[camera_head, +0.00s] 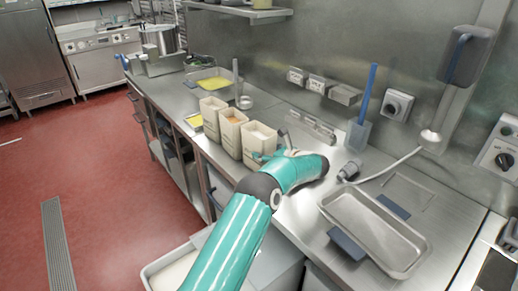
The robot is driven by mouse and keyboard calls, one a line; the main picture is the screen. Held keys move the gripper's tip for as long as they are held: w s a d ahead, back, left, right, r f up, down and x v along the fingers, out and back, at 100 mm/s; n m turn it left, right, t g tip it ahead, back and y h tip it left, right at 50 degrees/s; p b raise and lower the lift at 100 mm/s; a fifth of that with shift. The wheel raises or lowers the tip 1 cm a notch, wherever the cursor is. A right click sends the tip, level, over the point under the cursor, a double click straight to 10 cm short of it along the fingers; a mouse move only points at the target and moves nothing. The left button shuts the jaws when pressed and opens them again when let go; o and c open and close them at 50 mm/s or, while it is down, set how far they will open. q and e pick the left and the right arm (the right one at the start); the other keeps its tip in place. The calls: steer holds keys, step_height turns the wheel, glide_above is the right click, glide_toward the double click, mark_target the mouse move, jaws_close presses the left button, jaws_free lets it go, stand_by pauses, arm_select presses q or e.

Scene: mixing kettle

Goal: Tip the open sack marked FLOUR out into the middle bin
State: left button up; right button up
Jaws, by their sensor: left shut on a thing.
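Three open-topped cream sacks stand in a row on the steel counter: a far one (212,112), a middle one (232,124) with orange-brown contents, and the nearest one (258,138) with pale contents. No FLOUR marking is legible at this size. My left gripper (266,155) is at the near right side of the nearest sack and shut on it; my teal arm partly hides the fingers. The sack looks upright. A white open bin (172,262) with pale contents shows low at the counter's front, partly hidden by my arm. Which bin is the middle one, I cannot tell. My right gripper is not in view.
A steel tray (375,230) lies on the counter at right, with a grey-capped nozzle (349,171) and hose behind it. A yellow-filled tray (209,80) lies beyond the sacks.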

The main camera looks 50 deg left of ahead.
mark_target(272, 138)
arm_select(q)
steer(key=shift+r+p, duration=1.75)
steer(key=shift+r, duration=1.4)
